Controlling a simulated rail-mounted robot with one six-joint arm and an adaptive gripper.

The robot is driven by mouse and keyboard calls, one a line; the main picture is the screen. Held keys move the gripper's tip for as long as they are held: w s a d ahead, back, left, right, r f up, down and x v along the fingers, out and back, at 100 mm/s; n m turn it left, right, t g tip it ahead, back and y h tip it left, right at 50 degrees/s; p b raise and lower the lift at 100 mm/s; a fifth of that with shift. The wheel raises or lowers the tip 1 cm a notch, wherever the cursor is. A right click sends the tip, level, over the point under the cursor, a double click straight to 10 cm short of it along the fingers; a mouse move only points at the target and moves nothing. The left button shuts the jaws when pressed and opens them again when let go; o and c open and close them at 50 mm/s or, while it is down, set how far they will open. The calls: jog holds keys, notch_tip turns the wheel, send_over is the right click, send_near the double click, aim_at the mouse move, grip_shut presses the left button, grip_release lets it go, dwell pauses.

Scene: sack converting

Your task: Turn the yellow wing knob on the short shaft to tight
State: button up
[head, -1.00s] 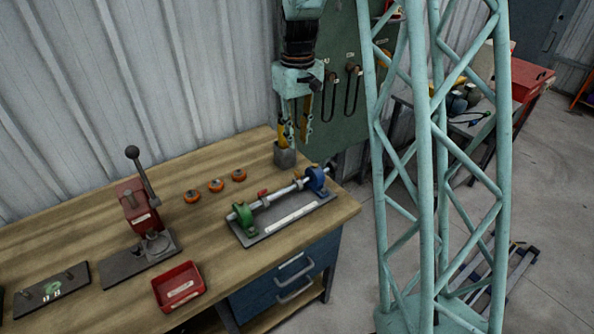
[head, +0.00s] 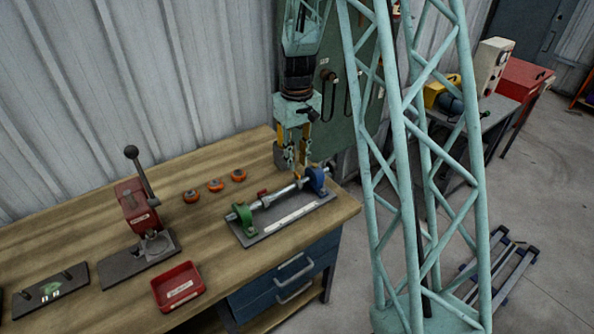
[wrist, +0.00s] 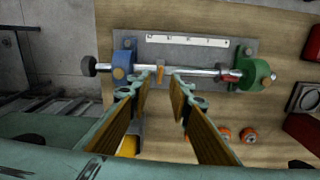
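In the wrist view a small yellow-tan wing knob (wrist: 160,71) stands on the silver shaft (wrist: 200,72), near the blue bearing block (wrist: 123,62). My gripper (wrist: 168,78) is open, its two fingers pointing at the shaft. The knob shows between the fingertips, closer to the left one; I cannot tell whether they touch. In the head view my gripper (head: 296,166) hangs just above the blue-block end of the shaft (head: 280,193), and the knob is not clear there. A red knob (head: 262,193) sits farther along, towards the green block (head: 243,214).
The shaft's base plate (head: 290,219) lies near the bench's right end. A grey cup (head: 279,158) stands behind my gripper. Several orange round pieces (head: 215,186), a red press (head: 135,205) and a red tray (head: 178,287) are to the left. Bench between them is clear.

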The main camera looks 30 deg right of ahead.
aim_at(297, 173)
jog(key=shift+f, duration=2.35)
grip_shut()
